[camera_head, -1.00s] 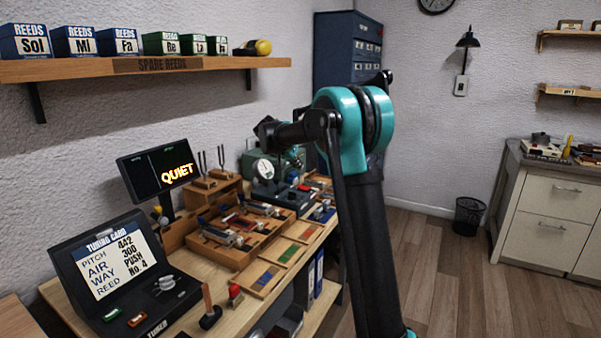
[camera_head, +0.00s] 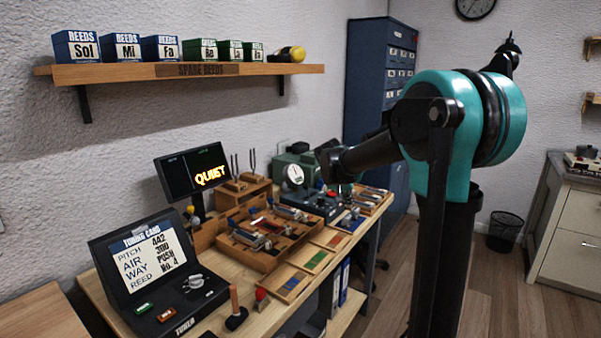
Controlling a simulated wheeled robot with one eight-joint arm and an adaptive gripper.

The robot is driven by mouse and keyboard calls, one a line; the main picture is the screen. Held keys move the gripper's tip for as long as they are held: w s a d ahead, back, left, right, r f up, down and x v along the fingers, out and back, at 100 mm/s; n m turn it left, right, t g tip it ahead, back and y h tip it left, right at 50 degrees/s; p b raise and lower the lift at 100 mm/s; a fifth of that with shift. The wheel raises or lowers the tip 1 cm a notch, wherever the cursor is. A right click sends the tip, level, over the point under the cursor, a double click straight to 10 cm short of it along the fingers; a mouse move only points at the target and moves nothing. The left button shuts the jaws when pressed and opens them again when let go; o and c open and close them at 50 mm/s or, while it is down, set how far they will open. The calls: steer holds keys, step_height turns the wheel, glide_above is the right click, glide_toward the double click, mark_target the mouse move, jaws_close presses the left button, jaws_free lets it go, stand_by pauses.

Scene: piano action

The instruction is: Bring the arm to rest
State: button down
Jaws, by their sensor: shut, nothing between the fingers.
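My arm stands in the right half of the view, with its teal elbow joint (camera_head: 440,130) raised higher than the bench. The dark forearm (camera_head: 375,152) reaches left from the elbow toward the far end of the workbench. My gripper (camera_head: 345,188) is at its end, small, dark and partly hidden by the wrist. It is shut with nothing in it. It shows in front of the bench's far end; whether it touches anything there I cannot tell.
The workbench (camera_head: 262,322) carries a tuner (camera_head: 160,275), a screen reading QUIET (camera_head: 195,172), wooden trays (camera_head: 262,240) and a gauge device (camera_head: 294,175). A shelf of reed boxes (camera_head: 185,70) hangs above. A blue cabinet (camera_head: 375,75) stands behind; a bin (camera_head: 505,232) is at right.

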steer(key=s+f+n+y, duration=0.1)
steer(key=s+f, duration=0.4)
steer(key=s, duration=0.6)
steer(key=s+d+f+n+g+y, duration=0.1)
steer(key=s+f+n, duration=0.1)
steer(key=s+f, duration=0.4)
steer(key=s+f+n+y, duration=0.1)
steer(key=s+f, duration=0.5)
steer(key=s, duration=1.1)
steer(key=shift+d+f+n+y, duration=0.2)
steer(key=shift+d+n+y, duration=0.1)
steer(key=shift+y, duration=0.2)
